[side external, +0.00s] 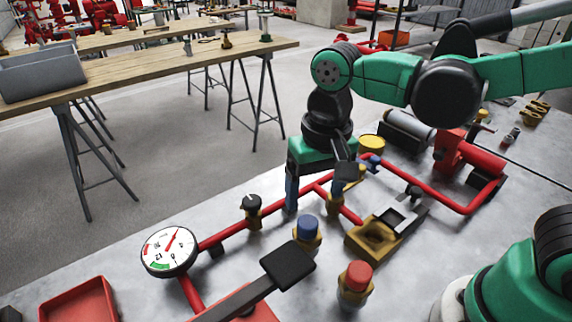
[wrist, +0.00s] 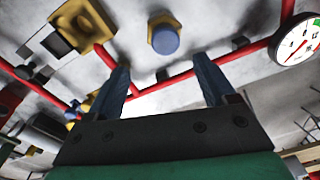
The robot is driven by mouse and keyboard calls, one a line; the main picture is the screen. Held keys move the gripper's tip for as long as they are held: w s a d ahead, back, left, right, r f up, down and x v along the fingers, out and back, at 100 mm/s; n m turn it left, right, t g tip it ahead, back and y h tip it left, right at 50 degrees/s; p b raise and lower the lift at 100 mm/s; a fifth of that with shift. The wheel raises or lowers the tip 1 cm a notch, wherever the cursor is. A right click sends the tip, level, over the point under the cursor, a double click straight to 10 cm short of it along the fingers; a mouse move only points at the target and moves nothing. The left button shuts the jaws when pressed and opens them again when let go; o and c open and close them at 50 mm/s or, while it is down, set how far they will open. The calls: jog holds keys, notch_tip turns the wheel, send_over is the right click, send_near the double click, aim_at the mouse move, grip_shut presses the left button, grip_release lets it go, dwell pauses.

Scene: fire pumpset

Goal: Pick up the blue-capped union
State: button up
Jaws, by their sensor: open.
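The blue-capped union (side external: 307,229) stands upright on the grey bench top, a blue cap on a brass body. In the wrist view the blue-capped union (wrist: 164,38) shows beyond the fingertips, roughly centred between them. My gripper (side external: 314,203) points down above the red pipe, behind the union in the side view. In the wrist view my gripper (wrist: 161,64) has its two blue fingers apart with nothing between them but the view of the pipe and bench. The fingers are clear of the union.
A red-capped union (side external: 355,283) stands near the blue-capped one. Red pipework with valves (side external: 253,207) runs under my gripper. A round gauge (side external: 169,251) stands at the left, and a brass block (side external: 364,247) lies to the right. A red tray (side external: 78,302) is at the lower left.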

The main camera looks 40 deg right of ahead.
aim_at(308, 222)
jog(key=shift+s+a+f+g, duration=0.1)
jog(key=shift+a+f+g, duration=0.25)
jog(key=shift+a, duration=0.25)
jog(key=shift+f, duration=2.65)
grip_shut()
